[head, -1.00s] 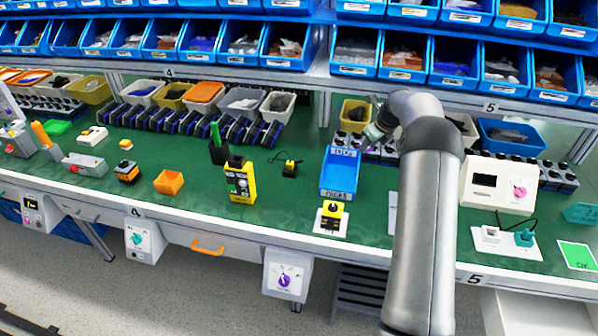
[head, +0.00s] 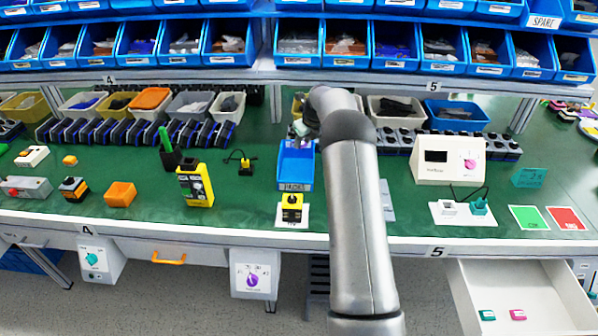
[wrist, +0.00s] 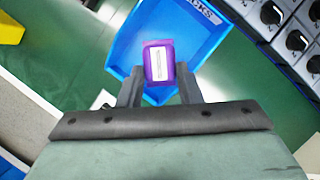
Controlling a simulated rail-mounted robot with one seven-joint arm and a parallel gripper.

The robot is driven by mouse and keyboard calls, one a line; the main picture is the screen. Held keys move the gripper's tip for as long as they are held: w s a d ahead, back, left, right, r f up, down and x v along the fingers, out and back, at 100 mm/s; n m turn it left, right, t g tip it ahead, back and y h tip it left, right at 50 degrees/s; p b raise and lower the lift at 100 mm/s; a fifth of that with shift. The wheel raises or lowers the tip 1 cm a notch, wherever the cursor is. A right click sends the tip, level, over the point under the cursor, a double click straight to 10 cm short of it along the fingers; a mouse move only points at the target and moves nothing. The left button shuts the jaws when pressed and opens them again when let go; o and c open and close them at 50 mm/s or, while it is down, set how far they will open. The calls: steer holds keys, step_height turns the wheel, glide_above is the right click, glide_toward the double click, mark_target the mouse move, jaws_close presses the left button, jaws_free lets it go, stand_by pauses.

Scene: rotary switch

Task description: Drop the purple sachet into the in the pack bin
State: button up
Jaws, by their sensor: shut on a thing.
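The purple sachet (wrist: 159,62) with a white label is between the fingers of my gripper (wrist: 160,82) in the wrist view. My gripper is shut on it. Behind and below the sachet lies the blue pack bin (wrist: 200,62), with part of the word PACKS on its rim. In the head view the blue bin (head: 295,170) stands on the green bench, just left of my arm. My gripper (head: 299,132) is over its back end there.
A yellow and black switch block (head: 292,205) stands in front of the bin. A cream meter box (head: 449,160) and a small teal-knobbed switch plate (head: 462,212) are to the right. A yellow tester (head: 195,184) stands left. A drawer (head: 525,295) is open below.

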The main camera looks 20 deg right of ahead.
steer(key=o, duration=1)
steer(key=shift+o, duration=0.2)
steer(key=shift+f, duration=0.1)
steer(key=b+v, duration=0.2)
steer(key=v, duration=1.5)
steer(key=shift+s+r, duration=0.15)
steer(key=shift+r, duration=0.05)
